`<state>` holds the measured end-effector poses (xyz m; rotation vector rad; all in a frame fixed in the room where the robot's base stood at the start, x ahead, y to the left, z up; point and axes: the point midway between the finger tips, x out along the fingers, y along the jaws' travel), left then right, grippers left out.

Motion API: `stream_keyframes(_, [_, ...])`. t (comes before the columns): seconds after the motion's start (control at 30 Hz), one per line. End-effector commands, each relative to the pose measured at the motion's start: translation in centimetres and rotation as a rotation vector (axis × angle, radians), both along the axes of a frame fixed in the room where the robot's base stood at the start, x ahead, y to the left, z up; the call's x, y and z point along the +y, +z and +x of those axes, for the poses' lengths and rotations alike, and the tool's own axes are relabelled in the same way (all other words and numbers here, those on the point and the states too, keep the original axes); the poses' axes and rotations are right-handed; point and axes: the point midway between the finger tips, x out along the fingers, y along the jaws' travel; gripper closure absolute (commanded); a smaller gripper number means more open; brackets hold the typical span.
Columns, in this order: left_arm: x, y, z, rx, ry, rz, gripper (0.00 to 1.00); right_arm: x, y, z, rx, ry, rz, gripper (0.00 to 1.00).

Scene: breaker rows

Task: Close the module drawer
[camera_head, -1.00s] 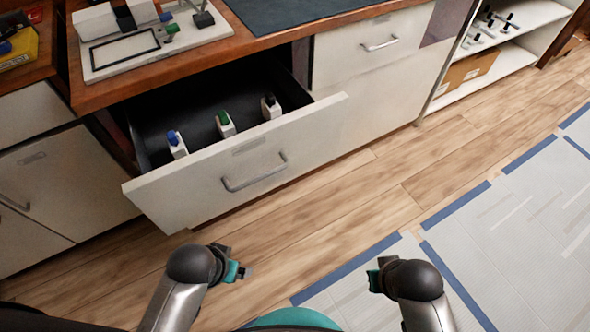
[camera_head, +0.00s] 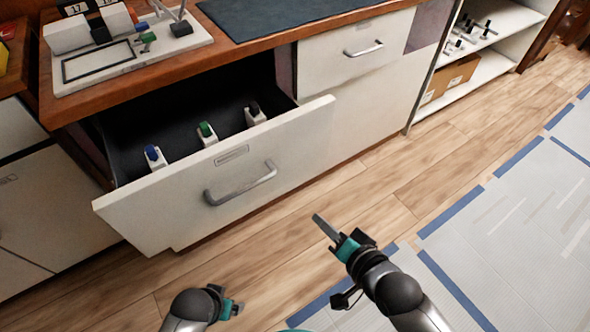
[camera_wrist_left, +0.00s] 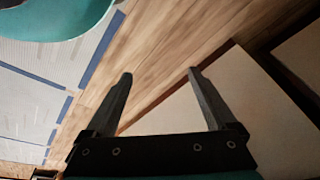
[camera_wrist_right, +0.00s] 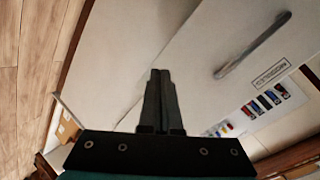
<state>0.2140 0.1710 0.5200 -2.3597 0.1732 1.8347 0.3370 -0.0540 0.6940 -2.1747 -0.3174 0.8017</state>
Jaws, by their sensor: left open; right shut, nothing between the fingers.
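The module drawer (camera_head: 215,190) stands pulled out under the counter, with a grey bar handle (camera_head: 240,188) on its white front. Inside stand a blue-topped module (camera_head: 155,158), a green-topped module (camera_head: 207,134) and a black-topped module (camera_head: 255,114). My right gripper (camera_head: 326,228) is shut and empty, to the right of the drawer front and apart from it. The right wrist view shows its closed fingers (camera_wrist_right: 160,100) with the labelled drawer front and handle (camera_wrist_right: 252,45) beyond. My left gripper (camera_head: 232,308) is low in front of the drawer; its open fingers (camera_wrist_left: 160,90) show empty in the left wrist view.
The wooden counter (camera_head: 225,52) carries a white board (camera_head: 130,60) with parts and a dark mat (camera_head: 270,12). A closed drawer (camera_head: 358,48) is to the right. Open shelves (camera_head: 490,50) stand farther right. The wooden floor before the drawer is clear.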

Motion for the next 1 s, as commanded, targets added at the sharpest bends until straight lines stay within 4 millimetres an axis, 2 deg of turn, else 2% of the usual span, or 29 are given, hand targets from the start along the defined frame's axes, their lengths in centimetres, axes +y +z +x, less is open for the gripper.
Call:
stream_keyframes(0.03, [0.2,-1.4,-0.4,0.009,-0.001,0.003,0.10,0.0,-0.2,0.3,-0.011,-0.012,0.067,1.00])
stream_keyframes(0.2, [1.0,-5.4,-2.1,0.022,-0.004,0.010,0.10,-0.2,0.1,0.9,-0.041,-0.056,0.334,1.00])
stream_keyframes(0.43, [1.9,-9.0,-4.5,0.036,-0.006,0.017,0.10,-1.9,0.9,0.9,-0.060,-0.080,0.620,1.00])
stream_keyframes(0.6, [2.2,-10.0,-5.3,0.038,-0.007,0.020,0.10,-2.7,1.2,0.9,-0.064,-0.082,0.713,1.00])
stream_keyframes(0.73, [2.1,-10.0,-5.1,0.037,-0.008,0.018,0.10,-2.4,1.4,1.3,-0.068,-0.081,0.730,1.00])
stream_keyframes(1.0, [1.0,-8.9,-3.9,0.035,-0.006,0.007,0.10,-0.3,1.2,4.4,-0.070,-0.081,0.728,1.00])
